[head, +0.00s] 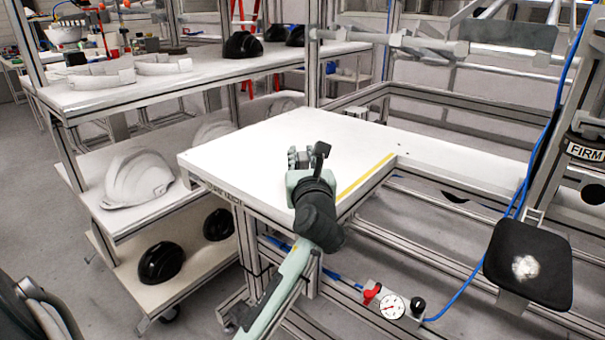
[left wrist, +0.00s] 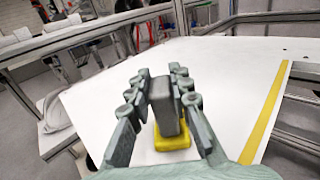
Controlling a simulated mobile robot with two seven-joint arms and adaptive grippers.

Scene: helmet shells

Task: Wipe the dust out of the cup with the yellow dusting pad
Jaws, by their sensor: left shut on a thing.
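My left gripper (head: 300,157) is over the white table top, left of its yellow stripe. In the left wrist view its fingers (left wrist: 161,76) are shut on the grey grip of the yellow dusting pad (left wrist: 173,143). The yellow part is at the lower end of the grip, over the white top; I cannot tell whether it touches. The pad is hidden in the head view. A black, rounded-square cup (head: 527,290) is at the right, tilted toward the camera. A whitish dust patch (head: 525,267) lies in its middle. My right gripper is not in view.
The white table top (head: 235,150) is otherwise clear. A blue hose (head: 460,300) and a gauge (head: 391,307) with a red lever are left of the cup. Frame posts and a FIRM label (head: 585,152) are above it. White and black helmet shells (head: 138,180) sit on shelves at left.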

